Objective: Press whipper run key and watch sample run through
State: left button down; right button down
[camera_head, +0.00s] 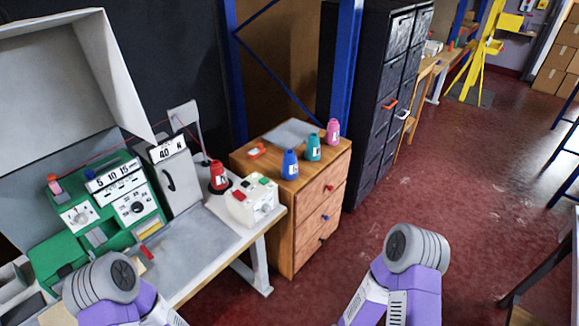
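A green machine (148,203) with white dials and number plates stands on the work table at the left. A white control box (243,211) sits at the table's right end, with a red key (239,196), a green key (264,181) and a dial on its front. I cannot tell which key is the whipper run key. A red thread cone (219,178) stands behind the box, near a thin thread stand (184,113). No rug sample can be made out for sure. My two arms show at the bottom; neither gripper is in view.
A wooden drawer cabinet (310,225) right of the table carries blue (290,165), teal (314,148) and pink (333,131) cones. A tall black cabinet (375,100) stands behind it. The red floor (480,160) to the right is largely open.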

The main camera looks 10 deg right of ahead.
aim_at(263, 180)
jog(key=u, duration=0.2)
jog(key=i, duration=0.95)
jog(key=u, duration=0.45)
